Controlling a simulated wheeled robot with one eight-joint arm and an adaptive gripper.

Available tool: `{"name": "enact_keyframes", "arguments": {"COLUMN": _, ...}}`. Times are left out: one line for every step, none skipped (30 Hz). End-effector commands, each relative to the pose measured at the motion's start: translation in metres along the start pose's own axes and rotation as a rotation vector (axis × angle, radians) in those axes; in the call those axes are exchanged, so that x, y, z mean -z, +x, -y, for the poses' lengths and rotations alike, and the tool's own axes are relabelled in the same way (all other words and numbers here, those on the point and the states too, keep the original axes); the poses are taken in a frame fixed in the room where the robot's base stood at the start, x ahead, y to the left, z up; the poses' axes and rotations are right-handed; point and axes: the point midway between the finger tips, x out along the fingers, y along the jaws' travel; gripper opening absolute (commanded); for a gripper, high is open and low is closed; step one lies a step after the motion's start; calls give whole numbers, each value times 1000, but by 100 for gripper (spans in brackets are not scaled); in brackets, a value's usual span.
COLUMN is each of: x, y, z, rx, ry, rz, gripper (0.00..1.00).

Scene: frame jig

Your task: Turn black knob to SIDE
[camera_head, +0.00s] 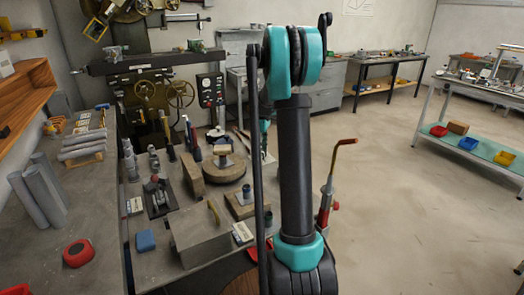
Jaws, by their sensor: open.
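A small dark knob-like part (247,190) stands on a low block on the workbench, left of my arm. I cannot tell for sure that it is the black knob, and I cannot read any SIDE mark or its setting. A white printed card (242,232) lies near it. My arm, dark with teal joints, rises across the middle of the view and hides part of the bench's right side. My gripper cannot be made out; the far end of the arm is mostly hidden behind its nearer links.
The bench (195,275) is crowded: a grey block (200,238), a black lever fixture (158,196), a round piece on wood (223,168), and a blue block (145,240). A milling machine (150,95) stands behind. A red tool with a bent handle (326,200) stands right of my arm. The floor at right is clear.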

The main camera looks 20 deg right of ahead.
Motion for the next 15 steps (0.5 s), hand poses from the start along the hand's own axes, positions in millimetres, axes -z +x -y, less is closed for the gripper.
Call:
{"name": "enact_keyframes", "arguments": {"x": 0, "y": 2, "z": 0, "rx": 0, "ry": 0, "rz": 0, "gripper": 56}}
{"name": "enact_keyframes", "arguments": {"x": 0, "y": 2, "z": 0, "rx": 0, "ry": 0, "rz": 0, "gripper": 56}}
{"name": "enact_keyframes", "arguments": {"x": 0, "y": 2, "z": 0, "rx": 0, "ry": 0, "rz": 0, "gripper": 56}}
{"name": "enact_keyframes", "arguments": {"x": 0, "y": 3, "z": 0, "rx": 0, "ry": 0, "rz": 0, "gripper": 56}}
{"name": "enact_keyframes", "arguments": {"x": 0, "y": 3, "z": 0, "rx": 0, "ry": 0, "rz": 0, "gripper": 56}}
{"name": "enact_keyframes", "arguments": {"x": 0, "y": 2, "z": 0, "rx": 0, "ry": 0, "rz": 0, "gripper": 56}}
{"name": "enact_keyframes", "arguments": {"x": 0, "y": 2, "z": 0, "rx": 0, "ry": 0, "rz": 0, "gripper": 56}}
{"name": "enact_keyframes", "arguments": {"x": 0, "y": 2, "z": 0, "rx": 0, "ry": 0, "rz": 0, "gripper": 56}}
{"name": "enact_keyframes", "arguments": {"x": 0, "y": 2, "z": 0, "rx": 0, "ry": 0, "rz": 0, "gripper": 56}}
{"name": "enact_keyframes", "arguments": {"x": 0, "y": 2, "z": 0, "rx": 0, "ry": 0, "rz": 0, "gripper": 52}}
{"name": "enact_keyframes", "arguments": {"x": 0, "y": 2, "z": 0, "rx": 0, "ry": 0, "rz": 0, "gripper": 49}}
{"name": "enact_keyframes", "arguments": {"x": 0, "y": 2, "z": 0, "rx": 0, "ry": 0, "rz": 0, "gripper": 44}}
{"name": "enact_keyframes", "arguments": {"x": 0, "y": 2, "z": 0, "rx": 0, "ry": 0, "rz": 0, "gripper": 40}}
{"name": "enact_keyframes", "arguments": {"x": 0, "y": 2, "z": 0, "rx": 0, "ry": 0, "rz": 0, "gripper": 36}}
{"name": "enact_keyframes", "arguments": {"x": 0, "y": 2, "z": 0, "rx": 0, "ry": 0, "rz": 0, "gripper": 31}}
